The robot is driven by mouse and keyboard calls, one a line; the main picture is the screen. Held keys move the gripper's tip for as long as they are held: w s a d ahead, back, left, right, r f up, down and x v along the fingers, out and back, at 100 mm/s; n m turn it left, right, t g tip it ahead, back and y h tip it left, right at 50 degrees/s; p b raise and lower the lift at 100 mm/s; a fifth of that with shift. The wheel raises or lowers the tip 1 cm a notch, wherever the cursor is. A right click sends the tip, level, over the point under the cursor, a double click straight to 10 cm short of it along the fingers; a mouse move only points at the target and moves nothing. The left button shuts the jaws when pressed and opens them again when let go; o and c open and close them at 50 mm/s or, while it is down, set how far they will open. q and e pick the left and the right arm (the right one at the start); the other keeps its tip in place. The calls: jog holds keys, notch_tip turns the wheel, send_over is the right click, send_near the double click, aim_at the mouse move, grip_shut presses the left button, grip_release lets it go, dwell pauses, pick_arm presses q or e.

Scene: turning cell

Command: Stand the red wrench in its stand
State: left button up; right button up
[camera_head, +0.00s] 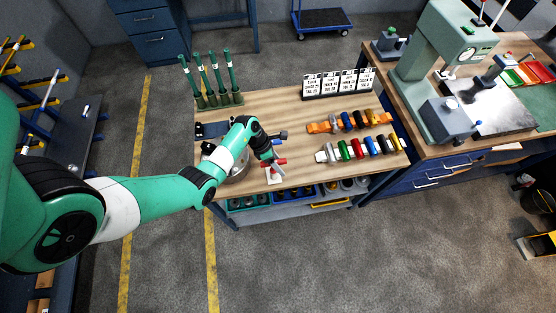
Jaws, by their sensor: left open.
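My left gripper (276,144) is open at the front left part of the wooden workbench (295,125). Just below it in the picture is a small red piece (280,161), which may be the red wrench; its full shape is too small to tell. The red piece appears just above a small pale block (272,177) near the bench's front edge, which may be the stand. I cannot tell whether the red piece touches the block or the gripper. My right gripper is not in view.
Two rows of coloured cylindrical parts, an orange-ended row (350,121) and a front row (357,149), lie on the right. A label rack (338,83) and upright green-handled tools (213,80) stand at the back. The bench middle is clear.

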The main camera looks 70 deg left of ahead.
pick_arm(q)
jog(key=p+v, duration=0.2)
jog(key=v, duration=0.9)
jog(key=shift+r+p, duration=0.3)
jog(key=shift+p, duration=0.1)
jog(key=shift+s, duration=0.1)
